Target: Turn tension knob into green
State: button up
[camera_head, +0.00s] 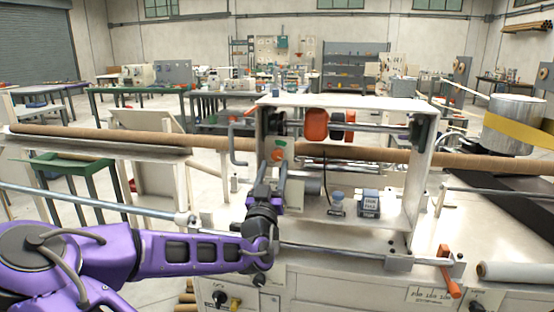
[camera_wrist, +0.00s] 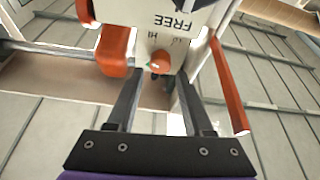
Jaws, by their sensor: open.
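My gripper (camera_head: 272,172) is raised in front of the left end of the winder's frame, fingers pointing away from me. In the wrist view my gripper (camera_wrist: 158,85) is open, one finger on each side, with nothing clearly held between them. Beyond the fingertips is a white panel (camera_wrist: 170,22) lettered "FREE" and "HI", upside down in this view. A small round part with orange and green (camera_wrist: 158,65), perhaps the tension knob or its dial, shows between the tips. In the head view an orange patch (camera_head: 277,154) shows just above the fingers. Contact cannot be told.
A long cardboard tube (camera_head: 110,138) runs across the machine behind my gripper. An orange roller (camera_head: 315,125) hangs in the frame. Two small devices (camera_head: 369,203) stand on the shelf. An orange-handled crank (camera_head: 447,270) is at right. Orange parts (camera_wrist: 228,85) flank the fingers in the wrist view.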

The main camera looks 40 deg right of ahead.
aim_at(277, 157)
jog(key=shift+x, duration=2.7)
grip_shut()
